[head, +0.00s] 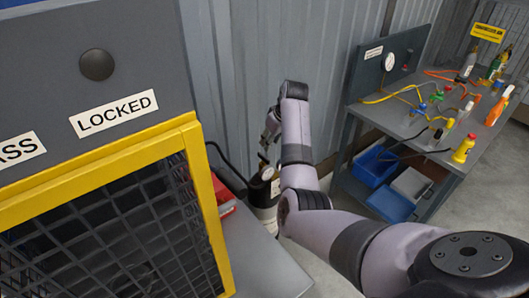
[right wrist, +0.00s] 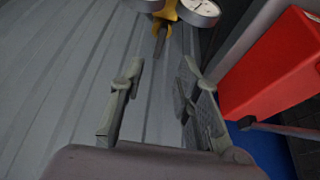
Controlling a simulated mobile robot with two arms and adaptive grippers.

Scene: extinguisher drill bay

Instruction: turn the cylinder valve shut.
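A cylinder (head: 262,189) with a dark shoulder and a paler lower body stands by the wall in the head view, partly hidden by the grey table and my right arm. A small brass valve (head: 263,163) shows at its top. My right gripper (head: 269,134) is just above it. In the right wrist view, a yellow-brass fitting (right wrist: 164,14) with round gauges (right wrist: 198,9) lies beyond the fingertips, cut off by the top edge. My right gripper (right wrist: 160,72) is open there, with nothing between its fingers. My left gripper is not in view.
A yellow-framed mesh cage (head: 212,215) marked LOCKED stands at left, close to the arm. A red box (right wrist: 270,75) is right of the fingers in the wrist view. A bench (head: 400,122) with hoses, bottles and blue bins (head: 374,166) stands at right. Corrugated wall is behind.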

